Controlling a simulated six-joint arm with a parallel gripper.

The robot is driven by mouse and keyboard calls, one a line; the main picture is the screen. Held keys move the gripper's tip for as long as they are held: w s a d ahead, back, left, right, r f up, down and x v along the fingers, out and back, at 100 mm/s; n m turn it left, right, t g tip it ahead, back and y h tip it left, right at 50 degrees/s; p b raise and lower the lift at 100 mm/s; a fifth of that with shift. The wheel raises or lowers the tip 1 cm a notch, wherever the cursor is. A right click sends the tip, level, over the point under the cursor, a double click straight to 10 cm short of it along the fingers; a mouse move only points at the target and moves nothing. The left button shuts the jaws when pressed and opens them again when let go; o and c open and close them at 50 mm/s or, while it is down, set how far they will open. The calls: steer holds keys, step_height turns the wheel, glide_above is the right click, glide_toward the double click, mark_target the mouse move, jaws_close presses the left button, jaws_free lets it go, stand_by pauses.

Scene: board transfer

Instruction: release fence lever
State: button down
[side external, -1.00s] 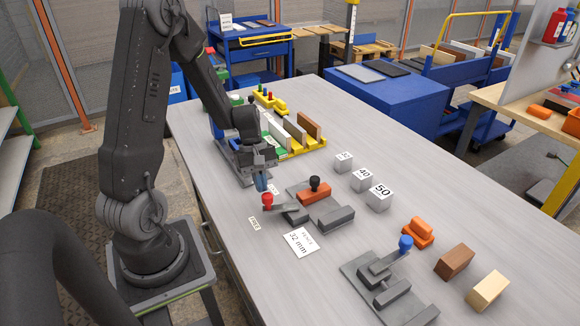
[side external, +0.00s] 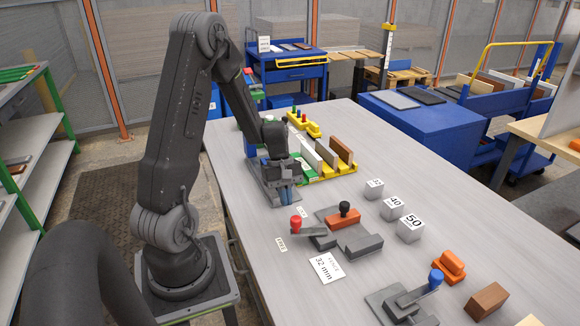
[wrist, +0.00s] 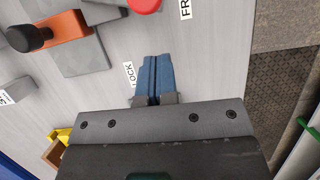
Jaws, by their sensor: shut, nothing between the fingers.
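The lever with a red knob (side external: 296,222) stands on a grey base (side external: 322,241) on the table. Its knob is between the LOCK label (side external: 302,212) and the FREE label (side external: 281,243). Beside it is an orange block with a black knob (side external: 344,208). My gripper (side external: 287,197) is shut and empty, behind the lever and apart from it. In the wrist view, the blue fingertips (wrist: 154,75) are together next to the LOCK label (wrist: 129,75). The red knob (wrist: 146,4) is cut off at the top edge there.
A "FENCE 32 mm" card (side external: 327,267) lies in front of the lever. Grey blocks marked 40 (side external: 392,208) and 50 (side external: 411,230) stand to the right. A blue-knobbed lever (side external: 436,279) is at the front right. A yellow rack with boards (side external: 338,168) stands behind my gripper.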

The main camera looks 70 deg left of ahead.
steer(key=v, duration=1)
steer(key=shift+a, duration=0.2)
steer(key=shift+w, duration=0.1)
